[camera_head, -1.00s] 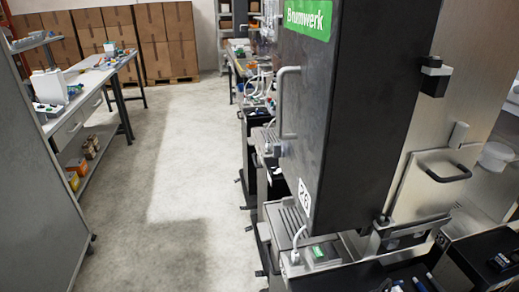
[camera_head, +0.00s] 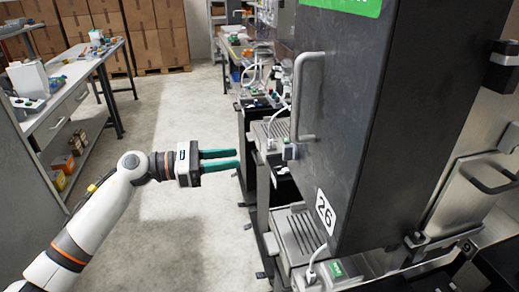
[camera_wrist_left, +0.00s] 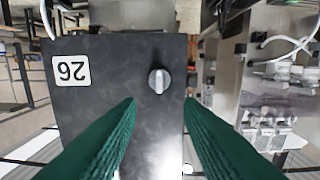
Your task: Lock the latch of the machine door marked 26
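The dark machine door (camera_head: 350,130) bears a white 26 label (camera_head: 325,211) low on its front face and a metal bar handle (camera_head: 307,100) above. A small silver knob (camera_head: 290,152), apparently the latch, sticks out from the door below the handle. In the left wrist view, the door (camera_wrist_left: 110,55), the 26 label (camera_wrist_left: 70,71) upside down and the round ridged knob (camera_wrist_left: 159,81) show. My left gripper (camera_head: 239,159) is open and empty, left of the knob and apart from it. Its green fingertips (camera_wrist_left: 160,103) frame the knob in the wrist view. My right gripper is not in view.
A drip tray (camera_head: 300,235) and a white hose (camera_head: 316,262) are below the door. More machines (camera_head: 258,105) stand behind. A workbench (camera_head: 75,75) is at left, with cardboard boxes (camera_head: 155,35) at the back. The floor between is clear.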

